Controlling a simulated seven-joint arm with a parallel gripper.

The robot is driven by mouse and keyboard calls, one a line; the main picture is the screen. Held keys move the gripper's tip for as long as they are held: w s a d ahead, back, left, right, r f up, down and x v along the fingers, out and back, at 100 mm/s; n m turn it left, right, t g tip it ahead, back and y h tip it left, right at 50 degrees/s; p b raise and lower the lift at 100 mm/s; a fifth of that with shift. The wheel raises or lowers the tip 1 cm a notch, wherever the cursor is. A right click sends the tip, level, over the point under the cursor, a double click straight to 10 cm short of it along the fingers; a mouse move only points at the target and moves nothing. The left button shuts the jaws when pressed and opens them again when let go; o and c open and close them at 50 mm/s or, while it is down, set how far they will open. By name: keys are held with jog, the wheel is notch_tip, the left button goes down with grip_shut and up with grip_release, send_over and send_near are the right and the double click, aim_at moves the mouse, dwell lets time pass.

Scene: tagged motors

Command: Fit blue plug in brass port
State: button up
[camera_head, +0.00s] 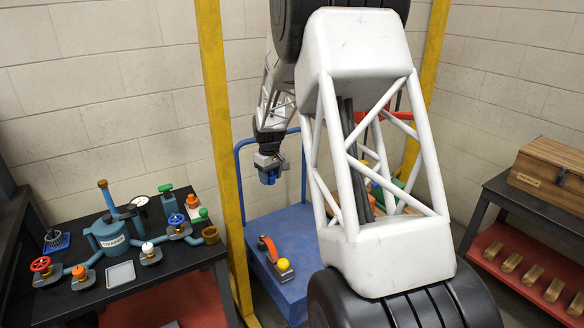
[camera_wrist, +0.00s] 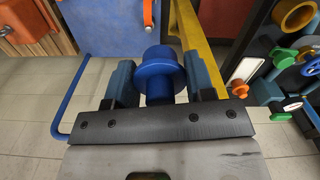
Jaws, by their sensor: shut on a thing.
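The brass port (camera_head: 211,235) is an open brass-coloured ring at the right end of the blue motor assembly (camera_head: 110,238) on the dark table. It also shows at the upper right of the wrist view (camera_wrist: 298,14), well apart from the plug.
A yellow post (camera_head: 219,120) stands between my gripper and the table. The blue cart (camera_head: 282,245) carries an orange-handled part and a yellow ball. Red, orange, white, blue and green fittings crowd the table around the motor. A wooden box (camera_head: 553,170) sits at the far right.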

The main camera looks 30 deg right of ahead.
jog(key=a+f+n, duration=0.2)
jog(key=a, duration=0.6)
jog(key=a+f+n, duration=0.2)
jog(key=a, duration=0.6)
jog(key=a+f+n, duration=0.2)
jog(key=a, duration=0.6)
jog(key=shift+s+n, duration=0.3)
jog(key=shift+s, duration=0.05)
jog(key=shift+f, duration=1.8)
jog(key=shift+f, duration=1.15)
